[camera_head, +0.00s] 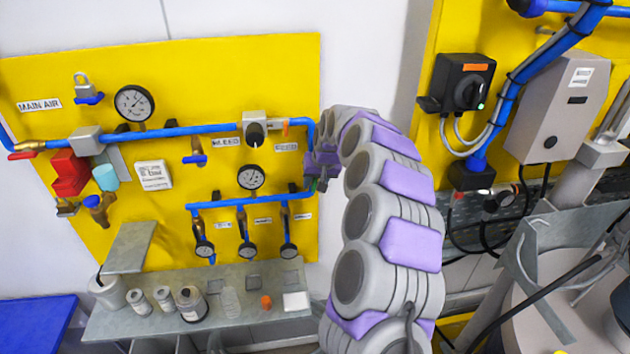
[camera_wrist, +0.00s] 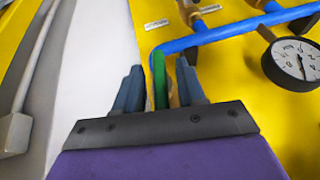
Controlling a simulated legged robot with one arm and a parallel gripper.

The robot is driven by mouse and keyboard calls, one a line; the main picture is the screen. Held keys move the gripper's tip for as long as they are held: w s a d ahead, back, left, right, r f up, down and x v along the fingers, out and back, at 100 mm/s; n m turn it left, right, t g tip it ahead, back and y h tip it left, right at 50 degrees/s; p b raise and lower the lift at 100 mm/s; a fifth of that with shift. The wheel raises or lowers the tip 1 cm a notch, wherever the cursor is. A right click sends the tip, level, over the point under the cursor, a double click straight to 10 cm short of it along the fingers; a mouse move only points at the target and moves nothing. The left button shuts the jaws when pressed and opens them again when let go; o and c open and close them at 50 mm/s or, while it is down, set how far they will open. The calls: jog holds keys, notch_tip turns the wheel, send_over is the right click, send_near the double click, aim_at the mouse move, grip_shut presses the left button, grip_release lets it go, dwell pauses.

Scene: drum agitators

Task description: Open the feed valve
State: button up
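A green handle (camera_wrist: 159,80), which looks like the feed valve's lever, stands against the blue pipe at its bend in the wrist view. My gripper (camera_wrist: 158,88) has one dark finger on each side of it, with narrow gaps visible, so the fingers look open around it. In the head view my gripper (camera_head: 318,182) is at the right edge of the yellow panel, by the vertical end of the blue pipe. A little green (camera_head: 314,186) shows there; most of the valve is hidden by my gripper. I cannot read a label naming it.
The yellow panel (camera_head: 60,240) carries blue pipes (camera_head: 180,132), gauges (camera_head: 134,103) and a red-handled valve (camera_head: 22,156). A grey shelf (camera_head: 130,322) with bottles is below. A black rotary switch (camera_head: 465,90) and grey box (camera_head: 560,110) are at right. Bare white wall lies between the panels.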

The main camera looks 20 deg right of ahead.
grip_shut()
dwell(0.4)
jog(key=shift+h, duration=0.3)
jog(key=shift+g+h+b, duration=0.3)
jog(key=shift+h+b, duration=0.3)
jog(key=shift+b, duration=0.2)
grip_release()
